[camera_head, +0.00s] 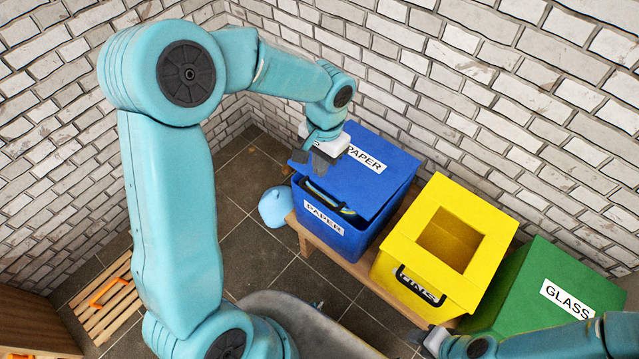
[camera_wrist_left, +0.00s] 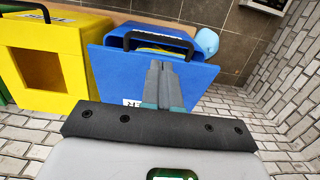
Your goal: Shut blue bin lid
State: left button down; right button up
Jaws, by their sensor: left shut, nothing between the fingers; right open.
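The blue bin (camera_head: 345,238) carries PAPER labels and stands in the middle of the head view. Its blue lid (camera_head: 385,165) lies tilted over the top. A dark gap shows between the lid's front edge and the front wall, by the black handle (camera_head: 325,195). The left wrist view shows the lid (camera_wrist_left: 120,72) with the open gap and something yellowish inside the bin beyond it. My left gripper (camera_head: 303,160) is shut and empty over the lid's left part; its fingers (camera_wrist_left: 165,72) overlap the lid, contact unclear. My right gripper (camera_head: 422,338) is open at the lower right.
A yellow bin (camera_head: 425,275) with a square opening stands right of the blue one, then a green GLASS bin (camera_head: 535,280). They stand on a wooden bench (camera_head: 320,240). A light-blue rounded object (camera_head: 274,207) is on the left. Brick walls (camera_head: 480,90) close in behind.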

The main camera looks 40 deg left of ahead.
aim_at(317, 196)
pick_arm(q)
jog(key=f, duration=0.5)
jog(key=s+f, duration=0.1)
jog(key=f, duration=0.2)
jog(key=shift+f, duration=0.25)
jog(key=shift+a, duration=0.1)
